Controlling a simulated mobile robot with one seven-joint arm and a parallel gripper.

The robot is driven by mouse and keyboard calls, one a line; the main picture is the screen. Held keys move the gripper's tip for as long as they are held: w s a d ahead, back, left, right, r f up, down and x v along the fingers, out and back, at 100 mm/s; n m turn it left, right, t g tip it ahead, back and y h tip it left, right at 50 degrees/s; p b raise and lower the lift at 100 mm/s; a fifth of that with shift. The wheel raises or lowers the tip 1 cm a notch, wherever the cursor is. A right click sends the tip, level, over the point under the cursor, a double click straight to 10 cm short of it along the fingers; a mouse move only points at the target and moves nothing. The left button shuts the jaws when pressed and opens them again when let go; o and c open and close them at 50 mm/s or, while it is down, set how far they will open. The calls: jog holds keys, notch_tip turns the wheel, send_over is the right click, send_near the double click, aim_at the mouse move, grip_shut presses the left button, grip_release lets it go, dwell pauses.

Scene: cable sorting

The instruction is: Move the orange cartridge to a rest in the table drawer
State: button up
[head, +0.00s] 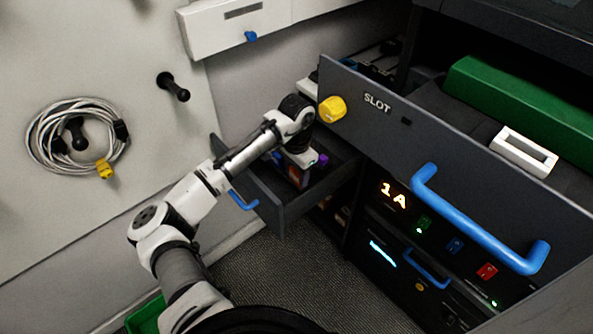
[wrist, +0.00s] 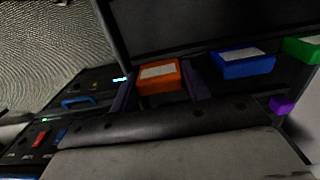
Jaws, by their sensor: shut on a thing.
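The orange cartridge (wrist: 158,80), a small block with a pale label on top, is between the two dark fingers of my gripper (wrist: 160,90) in the wrist view. My gripper (head: 297,172) is shut on it. In the head view, it reaches down into the open table drawer (head: 318,194), a dark box with a blue handle (head: 243,201). A bit of the orange cartridge (head: 293,172) shows below my wrist. I cannot tell whether the cartridge touches the drawer floor.
A blue cartridge (wrist: 243,64) and a green cartridge (wrist: 301,48) lie to the right in the wrist view. A small purple thing (wrist: 281,105) is nearer. In the head view, a large panel marked SLOT (head: 377,103) with a yellow knob (head: 332,109) stands close right of my wrist.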

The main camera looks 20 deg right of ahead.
jog(key=o, duration=1.5)
jog(key=shift+r, duration=0.1)
jog(key=shift+r+p, duration=3.3)
jog(key=shift+r, duration=0.15)
